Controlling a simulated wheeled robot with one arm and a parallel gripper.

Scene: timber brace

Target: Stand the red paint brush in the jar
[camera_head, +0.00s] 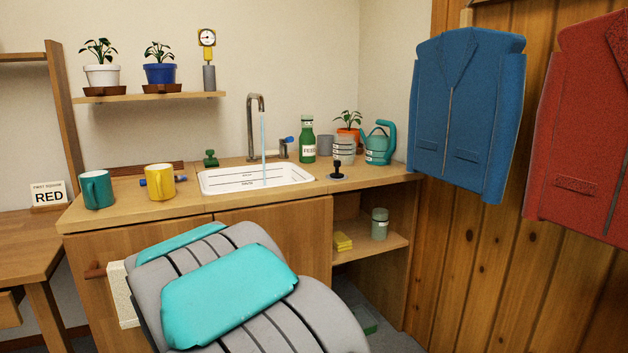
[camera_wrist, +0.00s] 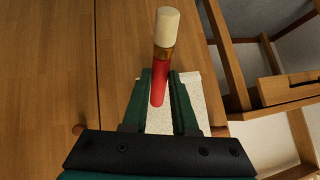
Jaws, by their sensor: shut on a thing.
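In the wrist view, my gripper (camera_wrist: 161,76) is shut on the red paint brush (camera_wrist: 158,95). The brush has a red handle, a brass-coloured band and a cream end that points away beyond the fingertips. In the head view my arm hides the gripper and brush. Several containers show there: a grey cup (camera_head: 325,145) and a pale banded jar (camera_head: 344,150) on the counter, and a green-tinted lidded jar (camera_head: 380,224) on the shelf below. I cannot tell which is the task's jar. The brush is apart from all of them.
The counter (camera_head: 120,215) holds a teal mug (camera_head: 97,190), a yellow mug (camera_head: 160,182), a sink (camera_head: 255,178) with running water, a green bottle (camera_head: 307,140) and a watering can (camera_head: 379,146). A speckled cloth (camera_wrist: 190,122) hangs near my gripper. Jackets (camera_head: 465,110) hang at right.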

